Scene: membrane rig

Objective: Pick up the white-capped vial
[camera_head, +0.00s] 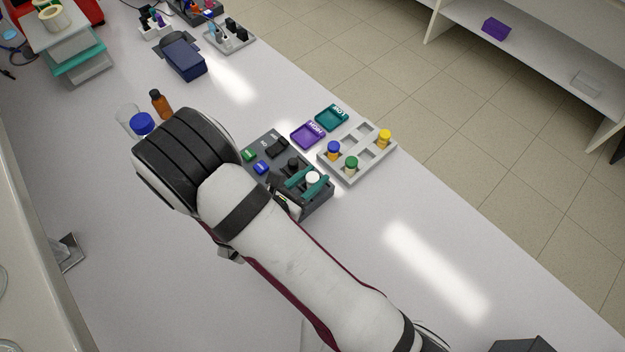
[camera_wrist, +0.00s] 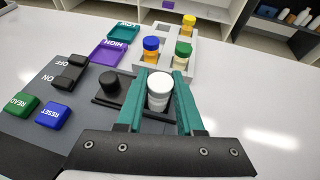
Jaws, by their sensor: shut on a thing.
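The white-capped vial (camera_wrist: 159,88) stands upright between the two teal fingers of my gripper (camera_wrist: 161,100) in the wrist view. My gripper is shut on it, one finger on each side. In the head view the white cap (camera_head: 312,178) shows between the teal fingertips (camera_head: 307,183), over the dark rig panel (camera_head: 318,203). The vial's lower end is hidden, so I cannot tell whether it rests in the rig or is clear of it. A black round knob (camera_wrist: 110,84) is just left of the fingers.
A grey rack (camera_head: 376,158) beyond holds blue-capped (camera_head: 333,148), green-capped (camera_head: 351,162) and yellow-capped (camera_head: 384,137) vials. A purple HIGH tray (camera_head: 308,135) and a teal LOW tray (camera_head: 332,117) lie beside it. READY (camera_wrist: 20,105) and RESET (camera_wrist: 53,115) buttons and a black switch (camera_wrist: 70,73) are on the panel.

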